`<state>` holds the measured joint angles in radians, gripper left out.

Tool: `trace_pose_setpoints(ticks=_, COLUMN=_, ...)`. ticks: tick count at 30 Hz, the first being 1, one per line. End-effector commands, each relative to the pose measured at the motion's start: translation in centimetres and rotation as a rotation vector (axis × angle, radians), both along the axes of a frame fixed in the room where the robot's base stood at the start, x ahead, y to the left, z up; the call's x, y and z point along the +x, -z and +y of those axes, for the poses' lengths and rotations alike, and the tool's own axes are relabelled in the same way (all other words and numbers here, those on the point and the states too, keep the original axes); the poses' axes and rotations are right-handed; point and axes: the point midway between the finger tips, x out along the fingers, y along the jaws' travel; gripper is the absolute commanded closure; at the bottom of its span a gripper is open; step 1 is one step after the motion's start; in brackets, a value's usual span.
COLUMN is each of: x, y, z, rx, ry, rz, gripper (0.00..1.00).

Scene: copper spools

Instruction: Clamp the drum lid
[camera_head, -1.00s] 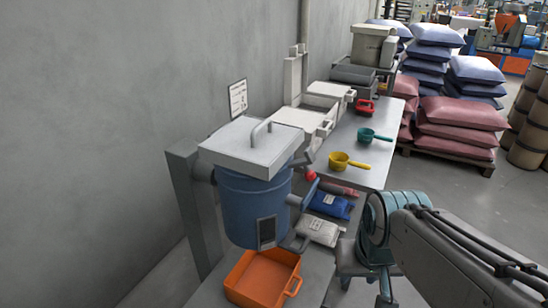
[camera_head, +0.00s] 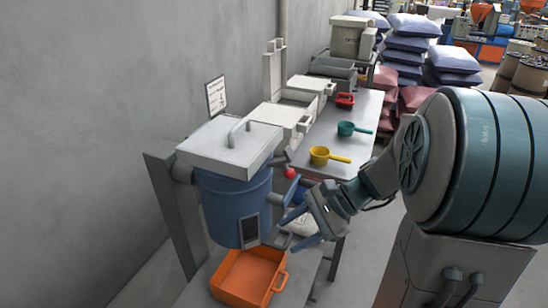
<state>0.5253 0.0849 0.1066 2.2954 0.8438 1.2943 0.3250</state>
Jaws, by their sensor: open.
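A blue drum (camera_head: 222,207) hangs on a grey post at the left, above an orange bin. Its pale square lid (camera_head: 230,147) lies on top, with a handle on it, and looks level. A small red knob (camera_head: 290,173) and grey clamp parts (camera_head: 277,160) show at the drum's right side, just below the lid; whether the clamp is fastened I cannot tell. My gripper (camera_head: 288,234) is open and empty at the drum's lower right, its fingers pointing left toward the drum. Whether it touches the drum I cannot tell.
The orange bin (camera_head: 250,276) sits below the drum. The bench (camera_head: 355,152) behind holds a yellow scoop (camera_head: 325,156), a green scoop (camera_head: 350,129), a red-handled object (camera_head: 344,100) and a pale scale-like unit (camera_head: 278,117). The wall (camera_head: 90,120) bounds the left side.

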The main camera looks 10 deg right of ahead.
Motion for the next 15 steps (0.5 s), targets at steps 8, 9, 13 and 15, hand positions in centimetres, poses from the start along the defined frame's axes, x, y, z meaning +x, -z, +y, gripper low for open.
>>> trace_pose_setpoints(ticks=8, x=6.8, y=-1.7, z=-5.8, rx=0.468, ry=0.412, rz=0.142, gripper=0.51)
trace_pose_setpoints(ticks=9, x=7.6, y=-1.9, z=-6.9, rx=0.525, ry=0.458, rz=0.150, gripper=0.51)
trace_pose_setpoints(ticks=13, x=9.3, y=-2.4, z=-10.0, rx=0.674, ry=0.571, rz=0.163, gripper=0.51)
trace_pose_setpoints(ticks=15, x=9.8, y=-2.6, z=-11.1, rx=0.727, ry=0.609, rz=0.166, gripper=0.51)
